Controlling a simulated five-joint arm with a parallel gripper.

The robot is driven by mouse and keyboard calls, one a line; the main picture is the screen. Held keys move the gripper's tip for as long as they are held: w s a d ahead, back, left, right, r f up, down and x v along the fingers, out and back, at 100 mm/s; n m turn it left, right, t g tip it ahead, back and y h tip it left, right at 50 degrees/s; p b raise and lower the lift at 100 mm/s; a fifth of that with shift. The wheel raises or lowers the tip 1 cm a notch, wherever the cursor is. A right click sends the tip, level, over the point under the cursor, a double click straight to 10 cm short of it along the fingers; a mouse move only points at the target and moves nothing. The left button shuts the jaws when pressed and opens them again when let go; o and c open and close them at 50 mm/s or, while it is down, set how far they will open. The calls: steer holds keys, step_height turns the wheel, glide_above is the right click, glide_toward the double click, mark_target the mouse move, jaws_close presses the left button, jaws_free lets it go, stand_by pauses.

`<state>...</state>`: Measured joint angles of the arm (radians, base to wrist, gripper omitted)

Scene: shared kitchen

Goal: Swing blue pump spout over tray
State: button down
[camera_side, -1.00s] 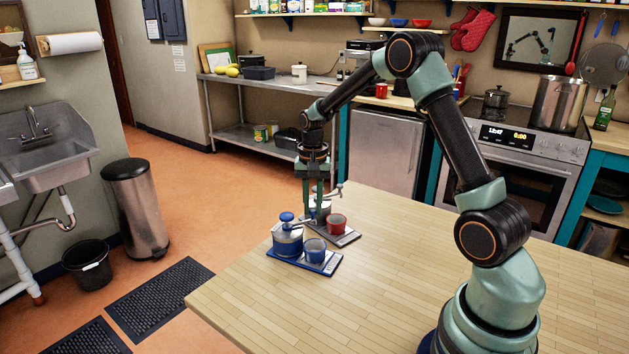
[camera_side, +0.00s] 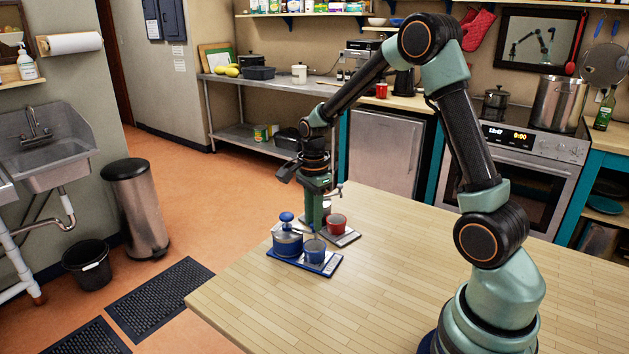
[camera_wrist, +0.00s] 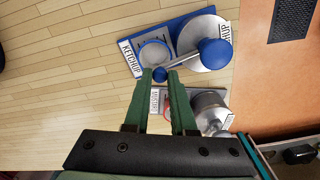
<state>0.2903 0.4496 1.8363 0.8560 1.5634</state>
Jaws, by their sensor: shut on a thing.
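The blue pump (camera_side: 287,243) stands upright on a blue tray (camera_side: 328,268), beside a blue cup (camera_side: 315,252). In the wrist view the pump's round blue head (camera_wrist: 215,53) shows from above, with its thin spout (camera_wrist: 185,63) reaching left to a blue tip (camera_wrist: 160,74). My gripper (camera_wrist: 160,78) is shut on that spout, its green fingers on either side of the tip.
A second tray (camera_side: 347,239) with a red cup (camera_side: 337,221) stands close behind; its silver pump (camera_wrist: 208,104) is close to my right finger in the wrist view. The wooden table (camera_side: 290,310) is clear in front and to the right. Its left edge is near the blue tray.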

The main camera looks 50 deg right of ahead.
mark_target(312, 225)
steer(key=shift+a+m, duration=0.25)
steer(key=shift+m, duration=0.25)
steer(key=c, duration=0.7)
jaws_free()
steer(key=shift+c, duration=0.2)
step_height(312, 225, up, 12)
steer(key=shift+r, duration=0.1)
